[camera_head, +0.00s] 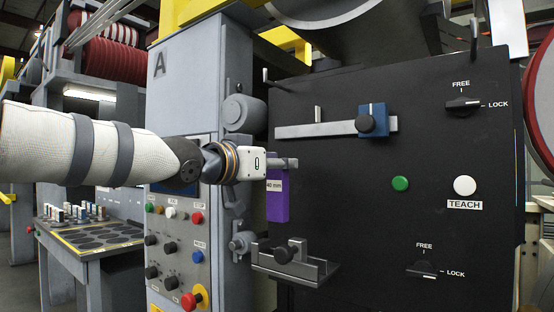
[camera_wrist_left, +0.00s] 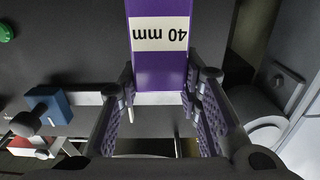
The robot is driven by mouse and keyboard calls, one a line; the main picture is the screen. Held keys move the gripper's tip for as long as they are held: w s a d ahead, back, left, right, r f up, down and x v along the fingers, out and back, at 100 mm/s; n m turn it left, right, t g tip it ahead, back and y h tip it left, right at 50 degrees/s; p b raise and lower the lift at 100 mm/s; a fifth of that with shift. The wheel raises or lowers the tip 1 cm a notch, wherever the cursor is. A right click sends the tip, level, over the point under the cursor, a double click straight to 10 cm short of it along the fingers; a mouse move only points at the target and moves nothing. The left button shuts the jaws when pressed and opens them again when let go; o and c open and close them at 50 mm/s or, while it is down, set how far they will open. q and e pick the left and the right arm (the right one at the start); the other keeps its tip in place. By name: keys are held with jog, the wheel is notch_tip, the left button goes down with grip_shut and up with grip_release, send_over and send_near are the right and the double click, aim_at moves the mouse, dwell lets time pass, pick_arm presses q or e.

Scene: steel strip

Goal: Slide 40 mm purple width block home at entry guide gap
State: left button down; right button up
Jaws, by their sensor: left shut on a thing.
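The purple width block (camera_head: 278,207), labelled 40 mm, hangs upright at the left edge of the black panel. My left gripper (camera_head: 288,163) is shut on its upper end. In the left wrist view, the fingers stand on both sides of the block (camera_wrist_left: 160,12), and its label reads upside down. In the head view a small space shows between the block's lower end and the bracket. I cannot tell their depth offset. My right gripper is not in view.
A grey rail (camera_head: 310,131) with a blue slider (camera_head: 372,112) crosses the black panel (camera_head: 340,210) above right. FREE/LOCK switches (camera_head: 463,105), a green button (camera_head: 400,184) and a white TEACH button (camera_head: 465,186) sit further right. The grey control cabinet (camera_head: 200,90) stands left.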

aim_at(274, 209)
pick_arm(q)
jog(key=shift+f, duration=2.4)
jog(key=shift+f, duration=1.95)
jog(key=c, duration=1.1)
grip_release()
jog(key=v, duration=1.2)
